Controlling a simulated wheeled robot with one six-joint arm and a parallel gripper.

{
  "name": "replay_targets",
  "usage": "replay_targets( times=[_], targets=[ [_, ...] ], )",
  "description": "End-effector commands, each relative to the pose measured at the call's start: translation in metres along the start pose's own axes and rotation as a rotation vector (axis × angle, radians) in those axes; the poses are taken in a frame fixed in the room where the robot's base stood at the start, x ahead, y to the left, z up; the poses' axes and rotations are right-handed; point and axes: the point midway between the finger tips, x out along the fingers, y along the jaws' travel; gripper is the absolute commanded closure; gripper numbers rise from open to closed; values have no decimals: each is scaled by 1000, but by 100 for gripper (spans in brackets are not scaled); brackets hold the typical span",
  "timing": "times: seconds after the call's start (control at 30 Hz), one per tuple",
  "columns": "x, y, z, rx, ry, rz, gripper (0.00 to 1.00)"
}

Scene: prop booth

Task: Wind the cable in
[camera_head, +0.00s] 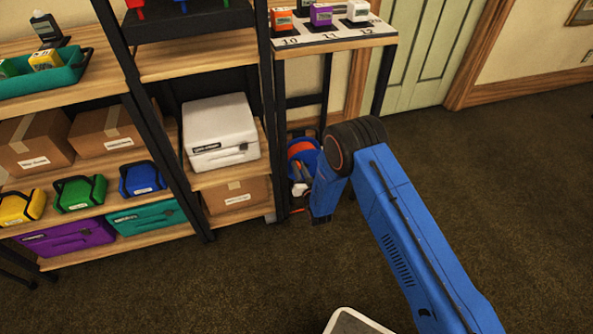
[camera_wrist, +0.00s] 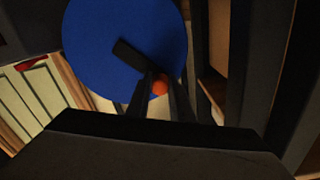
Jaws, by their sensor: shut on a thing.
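The cable reel shows in the wrist view as a large blue disc (camera_wrist: 105,45) with a dark crank arm (camera_wrist: 132,57) across it. An orange crank knob (camera_wrist: 160,88) sits at the crank's lower end. My gripper (camera_wrist: 161,91) is shut on this knob, with a dark finger on each side. In the head view the blue reel (camera_head: 303,150) is partly visible beneath the small numbered shelf, left of my arm. My arm hides much of it there, and the fingertips are not clear. I cannot make out the cable for certain.
A shelving unit (camera_head: 160,63) with a white case (camera_head: 219,130), boxes and coloured cases stands on the left. The small shelf (camera_head: 335,42) holds several bottles above the reel. A pale green door (camera_head: 430,50) is behind. Dark carpet (camera_head: 520,180) on the right is clear.

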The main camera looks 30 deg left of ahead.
Motion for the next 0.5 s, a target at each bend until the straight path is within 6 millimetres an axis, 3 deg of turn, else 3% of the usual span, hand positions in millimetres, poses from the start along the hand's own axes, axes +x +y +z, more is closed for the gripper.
replay_targets(
  times=[0.5],
  targets=[
    [0, 26, -26, 490, -3, 3, 100]
  ],
)
